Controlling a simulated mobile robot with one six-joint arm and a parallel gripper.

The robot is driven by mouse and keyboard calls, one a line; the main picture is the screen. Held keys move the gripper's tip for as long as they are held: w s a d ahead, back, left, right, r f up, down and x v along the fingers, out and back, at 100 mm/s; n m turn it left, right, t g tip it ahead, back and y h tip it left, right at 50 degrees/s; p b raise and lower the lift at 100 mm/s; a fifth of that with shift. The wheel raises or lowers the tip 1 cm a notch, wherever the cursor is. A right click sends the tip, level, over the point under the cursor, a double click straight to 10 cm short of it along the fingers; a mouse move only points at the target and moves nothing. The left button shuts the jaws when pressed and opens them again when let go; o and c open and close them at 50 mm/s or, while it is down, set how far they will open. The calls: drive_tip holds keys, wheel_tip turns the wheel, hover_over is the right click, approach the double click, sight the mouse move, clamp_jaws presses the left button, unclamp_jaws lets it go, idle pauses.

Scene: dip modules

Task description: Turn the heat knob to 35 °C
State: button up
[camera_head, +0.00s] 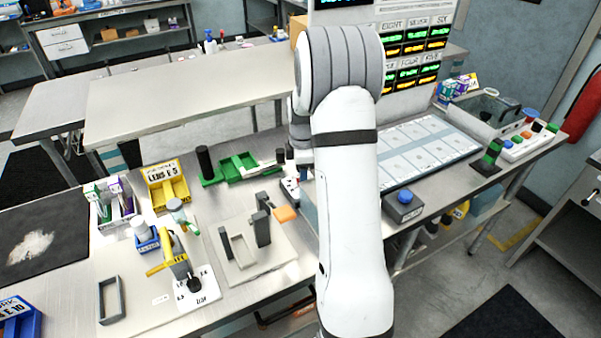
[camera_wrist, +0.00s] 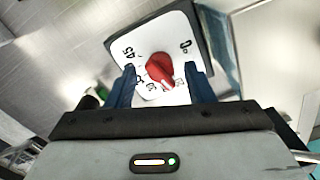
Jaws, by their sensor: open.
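The heat knob (camera_wrist: 160,70) is a red pointer knob on a white dial plate (camera_wrist: 175,36) with black numbers. The marks 45 and 0 are readable, and other numbers are partly covered. My gripper (camera_wrist: 164,78) is open, its two dark blue fingers on either side of the knob with gaps at both sides. Whether the fingertips have reached the knob's height is unclear. In the head view my white arm hides the knob and most of the gripper, and only a corner of the dial unit (camera_head: 289,188) shows left of the arm.
A green holder (camera_head: 238,167) and a grey fixture with an orange tab (camera_head: 285,213) stand left of my arm. A blue button box (camera_head: 404,205) and a white panel (camera_head: 428,150) are to the right. A yellow-handled device (camera_head: 178,262) stands at the front left.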

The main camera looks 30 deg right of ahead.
drive_tip(key=shift+f, duration=0.4)
drive_tip(key=shift+c, duration=0.5)
drive_tip(key=c, duration=0.9)
